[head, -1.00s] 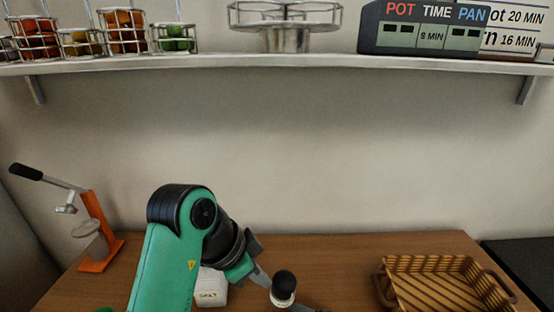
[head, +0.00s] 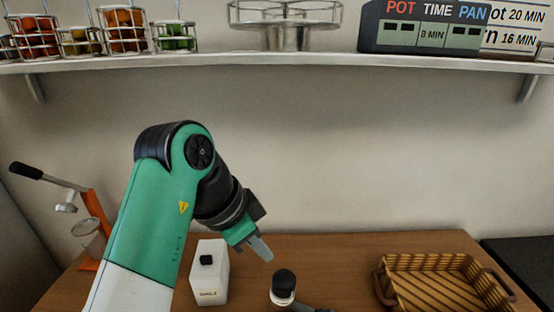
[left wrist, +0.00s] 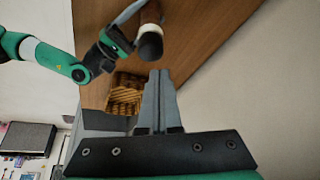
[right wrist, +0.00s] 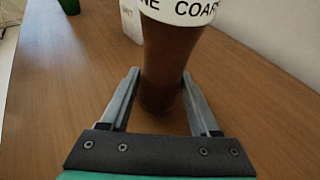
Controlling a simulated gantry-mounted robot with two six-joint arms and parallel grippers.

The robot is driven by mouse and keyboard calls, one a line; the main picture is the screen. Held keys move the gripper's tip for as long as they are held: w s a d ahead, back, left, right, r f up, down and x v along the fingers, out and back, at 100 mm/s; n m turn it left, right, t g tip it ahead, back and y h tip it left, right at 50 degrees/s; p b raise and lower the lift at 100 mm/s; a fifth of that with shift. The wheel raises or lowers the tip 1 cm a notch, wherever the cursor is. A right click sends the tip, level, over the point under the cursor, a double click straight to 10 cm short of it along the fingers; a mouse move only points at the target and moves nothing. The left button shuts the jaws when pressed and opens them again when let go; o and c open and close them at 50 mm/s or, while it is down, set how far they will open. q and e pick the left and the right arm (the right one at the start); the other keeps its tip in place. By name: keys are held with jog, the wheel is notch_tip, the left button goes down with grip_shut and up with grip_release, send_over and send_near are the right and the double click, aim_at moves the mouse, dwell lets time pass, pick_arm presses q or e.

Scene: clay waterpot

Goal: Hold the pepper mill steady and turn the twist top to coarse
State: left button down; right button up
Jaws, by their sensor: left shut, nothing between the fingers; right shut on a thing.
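The pepper mill (head: 283,288) stands on the wooden table, with a black knob on top and a white band below it. In the right wrist view its brown body (right wrist: 168,70) shows under the band, which bears letters reading "NE" and "COAR"; the knob is out of that view. My right gripper (right wrist: 160,88) is shut on the brown body. My left gripper (head: 263,250) is shut and empty, above and left of the knob and apart from it. In the left wrist view the left fingers (left wrist: 158,100) are together, with the mill (left wrist: 150,38) beyond them.
A white box labelled SALT (head: 210,275) stands left of the mill. A wicker basket (head: 440,285) is at the right. An orange lever press (head: 92,235) stands at the far left. A shelf (head: 290,58) runs along the wall above.

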pick_arm(q)
notch_tip(320, 180, down, 7)
jog(key=shift+a, duration=0.3)
pick_arm(e)
jog(key=shift+f, duration=0.15)
pick_arm(q)
jog(key=shift+w+d, duration=0.1)
jog(key=shift+d, duration=0.5)
dwell(1.2)
notch_tip(320, 180, up, 6)
jog(key=shift+a, duration=0.15)
dwell(0.6)
pick_arm(e)
jog(key=o, duration=1.1)
jog(key=shift+c, duration=0.2)
